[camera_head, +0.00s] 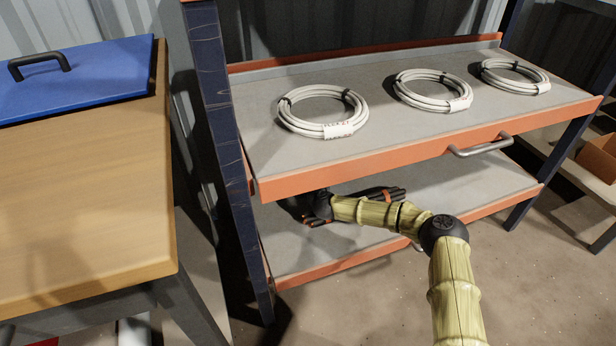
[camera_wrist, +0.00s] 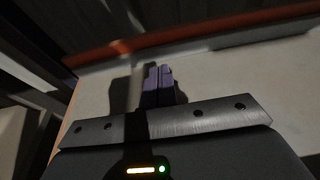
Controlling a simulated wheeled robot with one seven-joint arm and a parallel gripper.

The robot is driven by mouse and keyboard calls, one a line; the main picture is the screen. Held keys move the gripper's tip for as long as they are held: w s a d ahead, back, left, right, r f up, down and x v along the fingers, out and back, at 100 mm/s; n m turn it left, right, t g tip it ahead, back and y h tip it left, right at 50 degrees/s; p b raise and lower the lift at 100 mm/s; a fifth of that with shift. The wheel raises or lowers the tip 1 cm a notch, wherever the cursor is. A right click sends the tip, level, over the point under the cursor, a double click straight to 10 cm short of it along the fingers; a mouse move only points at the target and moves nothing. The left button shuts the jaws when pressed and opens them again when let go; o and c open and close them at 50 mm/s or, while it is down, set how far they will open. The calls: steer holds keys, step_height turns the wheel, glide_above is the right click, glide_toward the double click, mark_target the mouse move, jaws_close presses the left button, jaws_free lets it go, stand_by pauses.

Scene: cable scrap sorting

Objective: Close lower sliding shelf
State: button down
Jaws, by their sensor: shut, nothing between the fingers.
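The lower sliding shelf is a grey tray with an orange rim (camera_head: 345,263) in the head view, beneath the upper shelf. Part of its metal handle (camera_head: 417,247) shows beside my arm. How far the shelf stands out is hard to tell. In the wrist view the fingers (camera_wrist: 160,76) are together and empty, over a pale surface with an orange rim beyond. Contact with the shelf cannot be made out.
The upper shelf (camera_head: 420,148) hangs close above my gripper and carries three white cable coils (camera_head: 323,110). Its handle (camera_head: 480,147) sticks out in front. A dark blue post (camera_head: 225,150) stands left. A wooden table (camera_head: 80,190) holds a blue lid (camera_head: 85,80). The floor at right front is clear.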

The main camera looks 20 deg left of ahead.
steer(key=shift+p+v, duration=0.4)
steer(key=shift+v, duration=1.1)
steer(key=shift+w+d, duration=0.1)
